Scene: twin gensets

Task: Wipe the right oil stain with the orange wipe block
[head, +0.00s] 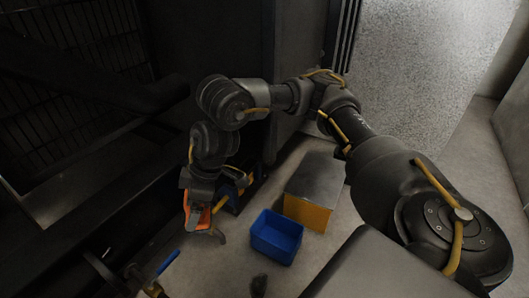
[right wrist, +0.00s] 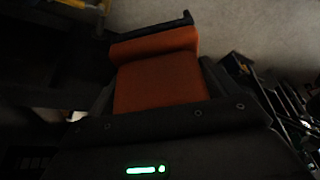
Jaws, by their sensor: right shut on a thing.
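My right arm reaches in from the right in the head view. Its gripper (head: 205,228) points down and is shut on the orange wipe block (head: 204,217). The block fills the middle of the right wrist view (right wrist: 160,82), between the fingers (right wrist: 215,78). In the head view the block is held left of the blue bin, and I cannot tell if it touches anything below. A small dark patch (head: 258,286) shows on the floor below the blue bin; I cannot tell whether it is an oil stain. My left gripper is not in view.
An open blue bin (head: 277,237) stands beside a yellow box with a grey top (head: 307,213). A blue-handled brass fitting (head: 155,287) is at the lower left. Dark machinery and pipes fill the left side.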

